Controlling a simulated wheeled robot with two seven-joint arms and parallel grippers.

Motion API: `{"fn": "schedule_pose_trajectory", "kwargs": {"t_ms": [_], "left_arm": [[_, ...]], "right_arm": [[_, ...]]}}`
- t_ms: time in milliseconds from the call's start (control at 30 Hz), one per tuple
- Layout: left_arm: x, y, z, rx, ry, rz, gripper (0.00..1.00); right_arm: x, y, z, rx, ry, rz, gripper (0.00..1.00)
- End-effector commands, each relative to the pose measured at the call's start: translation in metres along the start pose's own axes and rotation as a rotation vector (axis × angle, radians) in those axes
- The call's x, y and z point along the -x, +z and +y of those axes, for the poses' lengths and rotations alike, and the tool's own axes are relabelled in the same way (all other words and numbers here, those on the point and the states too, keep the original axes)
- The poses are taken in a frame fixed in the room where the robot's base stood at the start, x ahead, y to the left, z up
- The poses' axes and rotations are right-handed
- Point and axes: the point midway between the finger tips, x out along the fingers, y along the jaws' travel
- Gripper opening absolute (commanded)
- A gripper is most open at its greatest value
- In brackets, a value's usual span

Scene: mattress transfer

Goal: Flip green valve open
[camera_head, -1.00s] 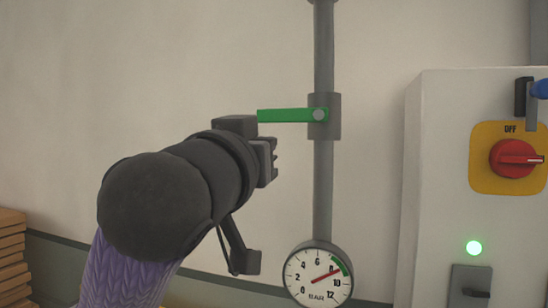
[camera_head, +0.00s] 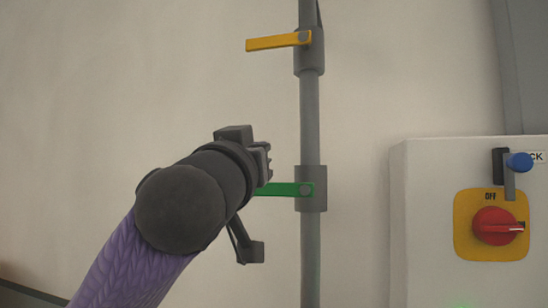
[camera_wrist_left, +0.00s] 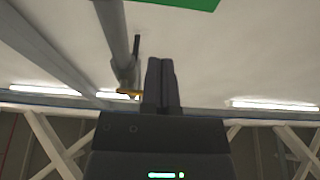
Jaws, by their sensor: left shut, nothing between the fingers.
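The green valve handle (camera_head: 286,189) sticks out horizontally to the left from its grey valve body (camera_head: 313,189) on the vertical pipe. My left gripper (camera_head: 265,160) is shut and empty, and overlaps the left end of the green handle in the head view. I cannot tell if they touch. In the left wrist view the shut fingers (camera_wrist_left: 161,85) point up, and part of the green handle (camera_wrist_left: 180,3) shows at the top edge, apart from the fingers in the picture. My right gripper is not in view.
A yellow valve handle (camera_head: 279,41) sits higher on the same grey pipe (camera_head: 310,125) and also points left. A light grey cabinet (camera_head: 425,215) stands at the right with a red rotary switch (camera_head: 495,227) and a blue-knobbed lever (camera_head: 519,162). The wall left of the pipe is bare.

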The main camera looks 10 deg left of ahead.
Motion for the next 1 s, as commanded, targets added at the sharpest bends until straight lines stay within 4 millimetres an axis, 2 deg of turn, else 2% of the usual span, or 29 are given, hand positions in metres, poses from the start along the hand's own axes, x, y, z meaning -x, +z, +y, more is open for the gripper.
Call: {"fn": "schedule_pose_trajectory", "kwargs": {"t_ms": [33,100,200,400,800,1000], "left_arm": [[-0.012,-0.005,0.000,-0.001,-0.002,-0.004,0.00],[-0.026,-0.005,0.000,-0.001,-0.001,-0.003,0.00],[-0.015,0.020,0.000,-0.003,0.000,-0.003,0.00],[-0.009,0.036,0.000,-0.002,-0.001,-0.001,0.00],[-0.008,0.038,0.000,0.002,-0.001,0.000,0.00],[-0.015,0.044,-0.006,0.042,-0.014,-0.003,0.00]], "right_arm": [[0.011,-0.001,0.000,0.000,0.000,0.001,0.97],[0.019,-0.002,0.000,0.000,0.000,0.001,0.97],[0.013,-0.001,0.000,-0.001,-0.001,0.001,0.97],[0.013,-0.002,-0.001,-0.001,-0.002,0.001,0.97],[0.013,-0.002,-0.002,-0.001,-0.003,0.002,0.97],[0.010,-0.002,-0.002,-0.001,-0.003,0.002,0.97]]}}
